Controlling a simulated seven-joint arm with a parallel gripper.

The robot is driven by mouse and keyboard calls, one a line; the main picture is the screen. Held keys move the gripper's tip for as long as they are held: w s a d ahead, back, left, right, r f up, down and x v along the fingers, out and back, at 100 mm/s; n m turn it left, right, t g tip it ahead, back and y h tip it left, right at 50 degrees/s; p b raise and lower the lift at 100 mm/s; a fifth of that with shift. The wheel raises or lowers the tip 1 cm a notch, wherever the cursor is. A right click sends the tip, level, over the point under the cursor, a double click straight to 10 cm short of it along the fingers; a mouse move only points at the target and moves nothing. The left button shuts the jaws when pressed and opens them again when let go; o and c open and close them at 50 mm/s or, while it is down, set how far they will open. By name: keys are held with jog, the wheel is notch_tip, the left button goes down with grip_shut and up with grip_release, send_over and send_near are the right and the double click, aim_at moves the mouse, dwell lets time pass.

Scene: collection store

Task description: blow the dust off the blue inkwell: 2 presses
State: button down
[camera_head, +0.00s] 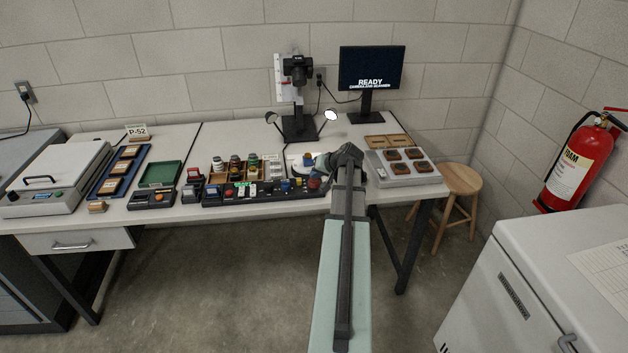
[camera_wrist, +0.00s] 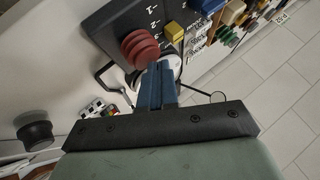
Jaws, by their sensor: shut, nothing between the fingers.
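My gripper (camera_wrist: 158,70) has slim blue fingers, closed together with nothing between them. In the wrist view they point at a pale round disc (camera_wrist: 174,62) and partly cover it. A red rounded, stacked knob (camera_wrist: 140,48) on a dark panel (camera_wrist: 105,18) is just left of the fingertips; I cannot tell if they touch. A yellow button (camera_wrist: 174,31) and a blue one sit farther along the panel. I cannot pick out the blue inkwell with certainty.
A camera stand (camera_head: 299,95) and a monitor (camera_head: 371,70) reading READY stand behind. A grey tray (camera_head: 400,178) with brown pieces lies to the right. A compartmented box (camera_head: 235,178), green tray (camera_head: 161,174) and blue tray (camera_head: 112,182) lie left. The table's front edge is close.

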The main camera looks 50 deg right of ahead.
aim_at(316, 180)
jog(key=shift+r, duration=0.65)
jog(key=shift+r, duration=0.1)
jog(key=shift+r, duration=2.4)
